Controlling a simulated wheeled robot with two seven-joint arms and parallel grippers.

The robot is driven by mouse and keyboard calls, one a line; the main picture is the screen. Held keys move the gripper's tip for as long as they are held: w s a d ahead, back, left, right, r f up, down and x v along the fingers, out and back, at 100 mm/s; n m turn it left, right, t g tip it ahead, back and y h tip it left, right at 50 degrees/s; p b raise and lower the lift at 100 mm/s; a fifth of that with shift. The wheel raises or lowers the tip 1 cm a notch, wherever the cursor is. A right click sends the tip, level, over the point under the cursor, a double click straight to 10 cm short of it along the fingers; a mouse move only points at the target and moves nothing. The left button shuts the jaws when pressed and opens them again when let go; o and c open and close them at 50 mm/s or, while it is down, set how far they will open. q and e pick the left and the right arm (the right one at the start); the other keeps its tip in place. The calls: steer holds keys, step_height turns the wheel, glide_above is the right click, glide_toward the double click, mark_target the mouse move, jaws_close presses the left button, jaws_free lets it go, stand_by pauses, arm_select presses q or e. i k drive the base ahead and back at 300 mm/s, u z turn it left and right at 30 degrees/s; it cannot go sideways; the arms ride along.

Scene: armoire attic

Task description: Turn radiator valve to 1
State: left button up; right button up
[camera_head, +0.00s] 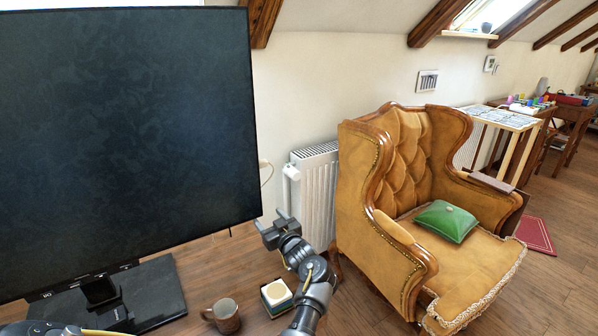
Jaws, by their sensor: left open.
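A white panel radiator (318,195) stands against the wall, partly hidden by the armchair on its right. A small white valve knob (291,172) sticks out at its upper left end. The number it is set to is too small to read.
A large dark monitor (130,130) on a wooden desk fills the left. A tufted yellow armchair (375,235) with a green cushion (447,221) stands close on the right.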

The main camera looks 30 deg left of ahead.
mark_target(289, 170)
steer(key=i, duration=0.9)
steer(key=u, duration=0.05)
